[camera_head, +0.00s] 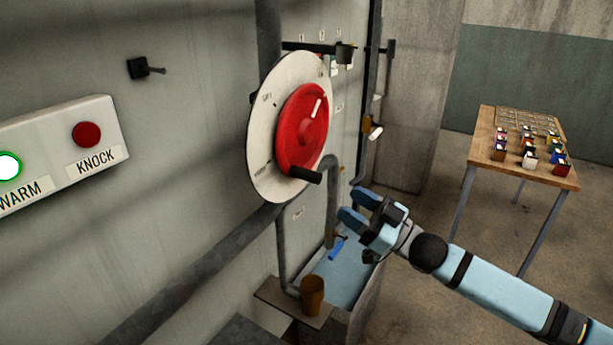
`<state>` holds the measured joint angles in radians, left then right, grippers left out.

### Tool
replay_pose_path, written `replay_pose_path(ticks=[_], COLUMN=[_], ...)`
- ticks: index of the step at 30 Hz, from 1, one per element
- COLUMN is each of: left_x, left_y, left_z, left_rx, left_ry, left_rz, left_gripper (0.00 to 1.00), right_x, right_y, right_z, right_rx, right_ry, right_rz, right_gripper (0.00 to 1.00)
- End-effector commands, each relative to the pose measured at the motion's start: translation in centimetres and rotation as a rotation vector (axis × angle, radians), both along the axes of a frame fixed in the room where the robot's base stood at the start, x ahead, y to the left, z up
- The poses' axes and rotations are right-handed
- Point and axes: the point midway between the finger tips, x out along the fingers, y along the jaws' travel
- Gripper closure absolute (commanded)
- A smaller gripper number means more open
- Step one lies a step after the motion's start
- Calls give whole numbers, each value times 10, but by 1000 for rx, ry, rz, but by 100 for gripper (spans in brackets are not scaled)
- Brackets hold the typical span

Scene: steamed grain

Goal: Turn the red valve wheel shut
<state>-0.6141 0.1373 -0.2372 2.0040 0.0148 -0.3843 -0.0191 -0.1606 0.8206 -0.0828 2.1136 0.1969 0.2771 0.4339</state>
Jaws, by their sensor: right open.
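The red valve wheel (296,138) is mounted on a round pale dial plate (265,120) on the grey wall. A white pointer mark shows on its upper right part, and a dark handle (305,174) sticks out at its lower edge. My right gripper (352,206) is open and empty, below and to the right of the wheel, apart from the handle. Its blue fingers point left toward the wall. My left gripper is not in view.
A panel (60,150) with a lit button and a red knock button is on the left wall. Pipes (190,275) run around the wheel. Below are a basin (345,275) and a brown cup (312,296) on a ledge. A wooden table (485,150) with small boxes stands at right.

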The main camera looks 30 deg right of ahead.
Motion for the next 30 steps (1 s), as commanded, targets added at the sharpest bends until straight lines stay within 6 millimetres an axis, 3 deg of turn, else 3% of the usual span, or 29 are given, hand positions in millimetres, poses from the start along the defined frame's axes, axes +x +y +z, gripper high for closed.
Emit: replay_pose_path(ticks=[18, 30], left_x=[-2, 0], left_y=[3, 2], left_z=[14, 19], left_rx=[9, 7], left_ry=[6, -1], left_rz=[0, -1], left_gripper=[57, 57], right_x=[76, 86], right_y=[53, 60], right_z=[39, 42], right_rx=[1, -1], right_ry=[0, 2], right_rz=[-2, -1], right_gripper=[49, 49])
